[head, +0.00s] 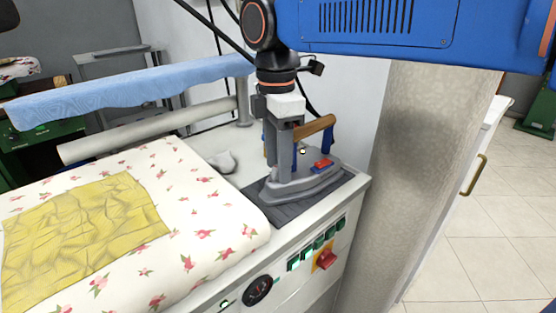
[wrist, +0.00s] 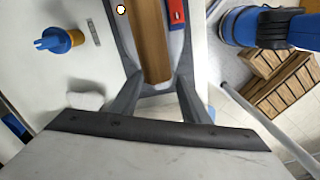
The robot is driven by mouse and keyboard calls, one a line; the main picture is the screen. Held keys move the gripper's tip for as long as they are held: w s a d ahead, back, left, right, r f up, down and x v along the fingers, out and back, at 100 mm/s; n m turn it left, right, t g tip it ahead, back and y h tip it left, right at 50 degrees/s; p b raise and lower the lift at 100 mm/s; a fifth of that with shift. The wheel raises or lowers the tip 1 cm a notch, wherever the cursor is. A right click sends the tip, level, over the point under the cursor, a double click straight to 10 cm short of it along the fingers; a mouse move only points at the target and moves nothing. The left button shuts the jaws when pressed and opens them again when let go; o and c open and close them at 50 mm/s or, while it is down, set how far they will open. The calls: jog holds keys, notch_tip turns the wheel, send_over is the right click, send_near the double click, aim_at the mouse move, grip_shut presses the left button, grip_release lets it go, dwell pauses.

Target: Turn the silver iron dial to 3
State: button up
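The silver iron (head: 310,184) stands on a dark rest (head: 342,180) at the right end of the ironing table. It has a brown wooden handle (head: 316,126) and a red part (head: 322,164); both also show in the wrist view, the handle (wrist: 150,40) and the red part (wrist: 177,12). A small pale round spot (head: 302,151) shows on it, also in the wrist view (wrist: 120,9). I cannot make out a dial setting. My gripper (head: 285,165) points down at the iron's near-left side. In the wrist view its fingers (wrist: 160,78) are apart, around the line of the handle, with nothing visibly gripped.
A floral padded board (head: 215,240) with a yellow cloth (head: 90,232) fills the left. A crumpled white cloth (head: 222,161) lies behind. A wall panel stands close on the right.

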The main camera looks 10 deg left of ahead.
jog(key=shift+r, duration=0.1)
notch_tip(320, 180, up, 17)
jog(key=shift+w+a, duration=0.2)
jog(key=shift+w, duration=0.15)
dwell(0.4)
jog(key=shift+r, duration=0.1)
